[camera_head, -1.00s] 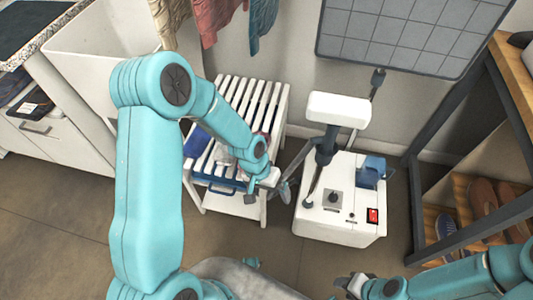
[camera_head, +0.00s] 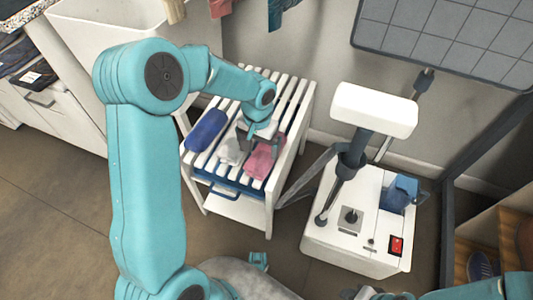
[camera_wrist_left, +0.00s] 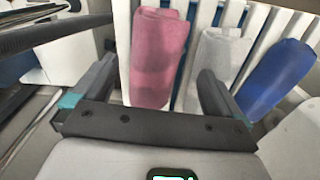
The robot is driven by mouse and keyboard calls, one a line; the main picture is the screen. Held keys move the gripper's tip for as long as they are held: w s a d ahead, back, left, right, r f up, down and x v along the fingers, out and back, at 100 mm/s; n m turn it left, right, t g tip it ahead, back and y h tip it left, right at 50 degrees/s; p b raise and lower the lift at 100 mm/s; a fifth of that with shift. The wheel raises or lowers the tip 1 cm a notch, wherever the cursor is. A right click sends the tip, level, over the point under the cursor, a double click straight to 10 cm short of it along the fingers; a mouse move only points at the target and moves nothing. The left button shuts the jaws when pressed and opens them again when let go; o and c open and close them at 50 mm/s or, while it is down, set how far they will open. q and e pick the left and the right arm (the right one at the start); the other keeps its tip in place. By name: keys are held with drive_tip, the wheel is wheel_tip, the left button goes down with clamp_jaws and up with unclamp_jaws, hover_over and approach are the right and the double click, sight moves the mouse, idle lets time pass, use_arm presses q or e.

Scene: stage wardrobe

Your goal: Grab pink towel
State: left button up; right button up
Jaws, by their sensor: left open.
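A rolled pink towel (camera_head: 262,160) lies on the white slatted rack (camera_head: 298,118), at the right of a row of rolled towels. In the left wrist view the pink towel (camera_wrist_left: 158,55) shows beyond my open jaws, between the two fingers. My left gripper (camera_head: 258,136) is over the rack, close to the pink towel and partly covering its far end in the head view. The left gripper (camera_wrist_left: 157,85) is open and holds nothing. My right gripper (camera_head: 366,293) only just shows at the bottom edge, too cut off to read its jaws.
A grey-white towel (camera_head: 231,148) lies beside the pink one, with a blue towel (camera_head: 206,130) further left. A white machine (camera_head: 362,225) with an upright post stands right of the rack. Garments hang above the rack.

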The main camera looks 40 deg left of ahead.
sight(260, 158)
use_arm(q)
drive_tip(key=f+b, duration=0.1)
drive_tip(key=f, duration=0.2)
drive_tip(key=f+b, duration=0.1)
drive_tip(key=f, duration=0.2)
drive_tip(key=shift+s+d, duration=0.1)
drive_tip(key=shift+d, duration=0.1)
drive_tip(key=shift+r, duration=0.1)
drive_tip(key=c, duration=0.9)
